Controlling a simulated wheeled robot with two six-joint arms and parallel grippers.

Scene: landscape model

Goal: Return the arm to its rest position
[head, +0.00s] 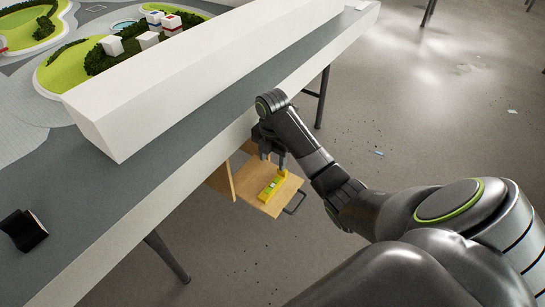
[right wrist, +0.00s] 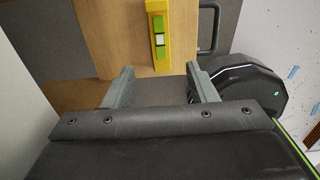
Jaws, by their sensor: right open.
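My right gripper (head: 272,154) is above the wooden drawer (head: 249,185) beside the table edge. In the right wrist view its two fingers (right wrist: 162,88) are apart with nothing between them. A yellow level (head: 272,186) with a green vial section lies on the drawer's wooden surface, just beyond the fingers; it also shows in the right wrist view (right wrist: 158,42). Whether a fingertip touches the level cannot be told from the head view. My left gripper is in neither view.
The table (head: 110,235) carries a long white block (head: 200,75) and a landscape model (head: 100,60) with green areas and small buildings. A small black object (head: 22,230) lies at the left. The drawer has a dark handle (head: 296,202). Open floor lies to the right.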

